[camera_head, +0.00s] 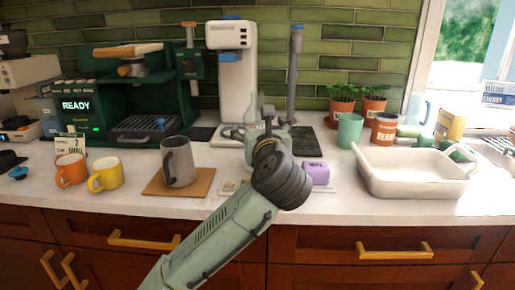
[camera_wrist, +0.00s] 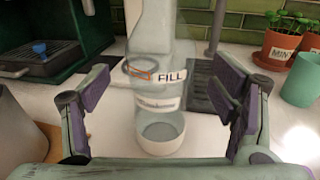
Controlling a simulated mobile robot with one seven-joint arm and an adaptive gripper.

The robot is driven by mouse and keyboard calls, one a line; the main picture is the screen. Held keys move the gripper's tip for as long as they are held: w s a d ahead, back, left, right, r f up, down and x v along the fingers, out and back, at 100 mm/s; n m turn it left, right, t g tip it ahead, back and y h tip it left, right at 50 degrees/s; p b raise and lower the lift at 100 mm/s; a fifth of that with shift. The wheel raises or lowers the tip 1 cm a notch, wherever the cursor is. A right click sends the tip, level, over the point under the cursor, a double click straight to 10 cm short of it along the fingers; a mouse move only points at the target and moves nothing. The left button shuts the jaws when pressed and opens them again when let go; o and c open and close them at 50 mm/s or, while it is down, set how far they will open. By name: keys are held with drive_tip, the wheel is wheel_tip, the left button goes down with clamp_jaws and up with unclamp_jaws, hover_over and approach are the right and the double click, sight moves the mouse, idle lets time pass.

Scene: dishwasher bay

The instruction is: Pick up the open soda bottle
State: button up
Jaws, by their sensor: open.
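A clear bottle (camera_wrist: 158,100) with a "FILL" label and a pale base stands upright on the counter in the wrist view. Its top is cut off by the frame edge, so I cannot see its mouth. My gripper (camera_wrist: 166,92) is open, with one finger to the left of the bottle and one to the right. Gaps show on both sides, and the fingers do not appear to touch it. In the head view my gripper (camera_head: 266,128) is in front of the white machine, and my wrist hides most of the bottle there.
A grey mug (camera_head: 179,163) on a wooden board stands left of my gripper. A purple block (camera_head: 317,173) is close on the right. A white basin (camera_head: 400,187), a green cup (camera_head: 349,131) and potted plants (camera_head: 374,106) are farther right. A white machine (camera_head: 233,85) stands behind.

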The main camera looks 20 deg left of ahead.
drive_tip(key=shift+p+x, duration=0.4)
drive_tip(key=shift+x, duration=1.55)
drive_tip(key=shift+c, duration=0.6)
clamp_jaws()
